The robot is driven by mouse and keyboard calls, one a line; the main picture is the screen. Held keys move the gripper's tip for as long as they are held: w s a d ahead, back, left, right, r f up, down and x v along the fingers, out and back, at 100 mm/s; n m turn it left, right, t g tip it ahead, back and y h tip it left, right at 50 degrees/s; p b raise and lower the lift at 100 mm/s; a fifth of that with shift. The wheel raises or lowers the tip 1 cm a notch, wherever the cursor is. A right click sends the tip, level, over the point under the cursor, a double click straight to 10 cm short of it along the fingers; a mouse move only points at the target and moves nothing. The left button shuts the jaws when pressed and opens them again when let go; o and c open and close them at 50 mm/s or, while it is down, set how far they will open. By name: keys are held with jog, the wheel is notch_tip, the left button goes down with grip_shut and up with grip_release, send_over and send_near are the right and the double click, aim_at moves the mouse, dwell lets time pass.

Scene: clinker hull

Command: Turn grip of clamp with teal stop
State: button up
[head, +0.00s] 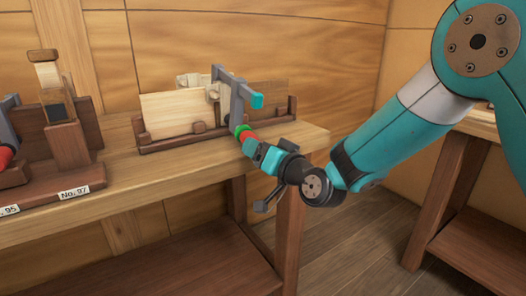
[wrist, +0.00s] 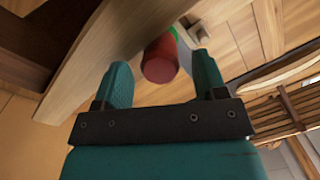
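The clamp (head: 237,96) is grey and stands at the front of a wooden rack on the bench, with a teal stop (head: 257,101) at its upper end. Its red grip (head: 246,137) points toward me below a green collar (head: 241,130). My gripper (head: 255,148) is at the grip's near end. In the wrist view the round end of the red grip (wrist: 161,63) lies between the two teal fingertips of my gripper (wrist: 162,70). The fingers are apart, with a gap showing on each side of the grip. The fingers partly hide the grip in the head view.
The rack (head: 170,143) holds upright wooden boards (head: 175,113). At left a dark stand (head: 70,185) labelled No. 97 carries another grey clamp with a red grip (head: 5,156). Another bench (head: 470,215) stands at right.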

jog(key=b+v, duration=0.9)
jog(key=v, duration=0.8)
jog(key=shift+s, duration=0.2)
jog(key=shift+d, duration=0.1)
dwell(0.4)
jog(key=s+a+f+n+g, duration=0.3)
jog(key=s+f+n+g, duration=0.25)
jog(key=s+g, duration=0.4)
jog(key=s+d+f+g+h, duration=0.3)
jog(key=s+d+g+h, duration=0.3)
jog(key=s, duration=0.4)
notch_tip(320, 180, up, 31)
jog(key=d+t+h+p, duration=0.1)
jog(key=d+p, duration=0.1)
jog(key=p, duration=2.9)
jog(key=shift+s+r+p, duration=0.15)
jog(key=shift+s+p, duration=0.15)
